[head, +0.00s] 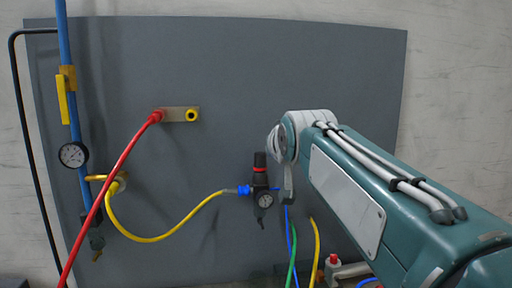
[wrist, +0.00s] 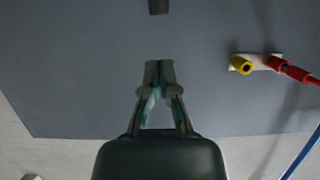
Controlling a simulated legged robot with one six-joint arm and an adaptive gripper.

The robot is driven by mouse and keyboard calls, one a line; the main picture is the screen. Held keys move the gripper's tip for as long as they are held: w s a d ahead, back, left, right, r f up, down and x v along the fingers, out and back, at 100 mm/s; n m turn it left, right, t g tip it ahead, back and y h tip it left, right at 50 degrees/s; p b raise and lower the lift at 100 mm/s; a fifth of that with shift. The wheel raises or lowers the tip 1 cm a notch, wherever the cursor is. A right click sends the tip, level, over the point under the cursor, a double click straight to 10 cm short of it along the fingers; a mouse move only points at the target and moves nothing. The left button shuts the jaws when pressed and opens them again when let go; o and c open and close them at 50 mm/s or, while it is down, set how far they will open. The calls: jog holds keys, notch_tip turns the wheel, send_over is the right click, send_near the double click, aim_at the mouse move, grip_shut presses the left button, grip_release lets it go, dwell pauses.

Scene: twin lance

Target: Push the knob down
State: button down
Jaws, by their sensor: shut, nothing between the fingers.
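The regulator's black knob with a red ring (head: 260,163) is upright on top of the regulator body (head: 261,186), low on the grey panel in the head view. A gauge (head: 265,201) is on the regulator's front. In the wrist view a dark piece, seemingly the knob (wrist: 158,6), shows at the top edge, cut off by the frame. My gripper (wrist: 160,64) is shut and empty, its fingertips together and apart from that dark piece. In the head view my arm's wrist is just right of the knob; the fingers cannot be made out there.
A yellow hose (head: 165,238) joins the regulator's left side. A red hose (head: 112,190) runs from a fitting block (head: 178,114). A blue pipe (head: 72,110) with a gauge (head: 73,155) is at left. Blue, green and yellow hoses hang below the regulator. The panel above the knob is clear.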

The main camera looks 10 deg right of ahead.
jog(key=w+r+t, duration=0.1)
jog(key=w+r, duration=0.2)
send_over(260, 164)
notch_tip(260, 164, down, 4)
jog(key=shift+r, duration=0.2)
jog(key=shift+f, duration=1.35)
